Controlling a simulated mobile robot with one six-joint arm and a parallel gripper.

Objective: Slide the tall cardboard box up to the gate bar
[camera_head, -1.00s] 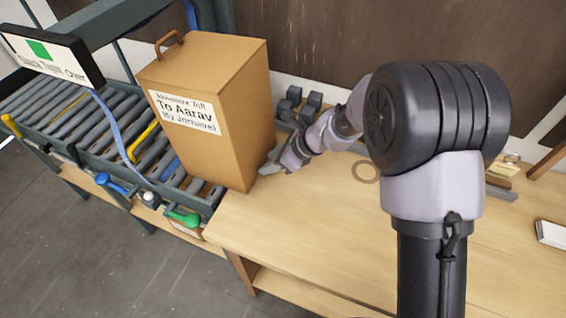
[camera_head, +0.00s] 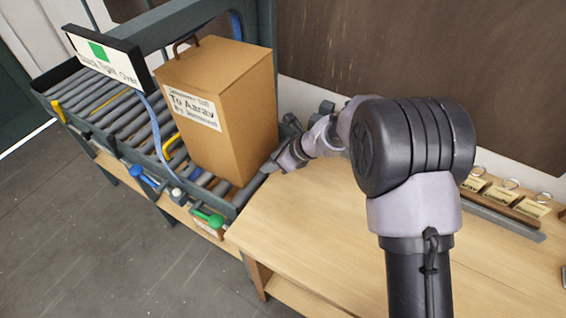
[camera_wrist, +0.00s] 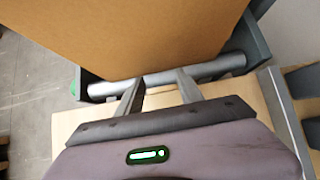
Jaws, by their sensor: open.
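The tall cardboard box (camera_head: 225,105) stands upright on the roller conveyor, with a white label and a brown handle on top. The dark gate bar (camera_head: 172,22) crosses over the conveyor beyond the box, partly hidden by it; I cannot tell whether they touch. My gripper (camera_head: 268,168) is low at the box's near side, by the table end of the rollers. In the wrist view, my open gripper (camera_wrist: 158,86) has both fingers apart with nothing between them, and the box's brown face (camera_wrist: 130,35) is just ahead. Contact with the fingertips is unclear.
A sign with a green square (camera_head: 105,58) hangs by the gate. The wooden table (camera_head: 300,240) is clear in front. Tags with rings (camera_head: 505,198) sit at the back right, before a dark wall.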

